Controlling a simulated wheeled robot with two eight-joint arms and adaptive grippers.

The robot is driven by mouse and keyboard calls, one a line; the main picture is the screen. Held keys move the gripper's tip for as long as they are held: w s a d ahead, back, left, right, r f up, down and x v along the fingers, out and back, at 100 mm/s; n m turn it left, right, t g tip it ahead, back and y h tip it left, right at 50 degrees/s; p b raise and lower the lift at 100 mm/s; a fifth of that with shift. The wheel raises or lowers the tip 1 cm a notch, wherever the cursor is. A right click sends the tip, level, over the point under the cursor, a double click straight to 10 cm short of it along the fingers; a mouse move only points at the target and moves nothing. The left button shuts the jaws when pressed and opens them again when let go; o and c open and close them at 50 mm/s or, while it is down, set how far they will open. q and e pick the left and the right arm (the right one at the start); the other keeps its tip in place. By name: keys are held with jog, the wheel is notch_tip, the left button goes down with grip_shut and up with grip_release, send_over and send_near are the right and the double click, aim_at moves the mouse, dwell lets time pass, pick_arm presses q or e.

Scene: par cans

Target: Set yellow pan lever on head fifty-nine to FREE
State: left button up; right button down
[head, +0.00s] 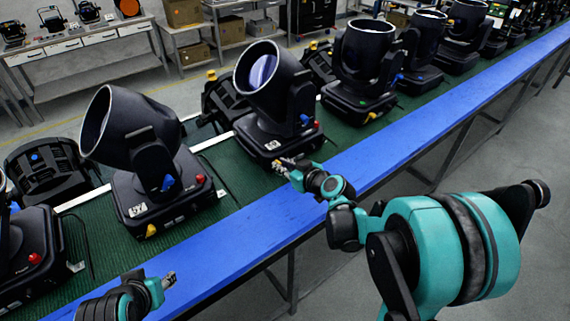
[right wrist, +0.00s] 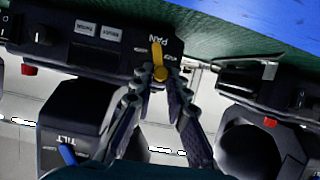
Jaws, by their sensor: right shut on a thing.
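The moving head with the number label (head: 274,145) stands on the green conveyor; its digits are hard to read. My right gripper (head: 284,163) is at the front of its base. In the right wrist view the yellow pan lever (right wrist: 156,52) sits on the base panel beside the word PAN, its round hub (right wrist: 160,74) between the fingertips. My right gripper (right wrist: 160,78) is shut on the lever. Small markings beside the lever are too small to read. My left gripper (head: 168,280) is over the blue rail at lower left, apart from the heads; its jaws are unclear.
A blue rail (head: 390,145) runs along the conveyor's near edge. Neighbouring heads stand left (head: 130,130) and right (head: 366,65). The wrist view shows a blue tilt lever (right wrist: 67,153) and a red knob (right wrist: 27,69) on the same fixture.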

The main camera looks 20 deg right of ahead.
jog(key=shift+s+a+f+n+h, duration=0.15)
jog(key=shift+a+n+h, duration=0.2)
jog(key=shift+n+h, duration=0.2)
dwell(0.4)
jog(key=c, duration=1.5)
grip_release()
jog(key=v, duration=1.2)
jog(key=shift+f, duration=0.15)
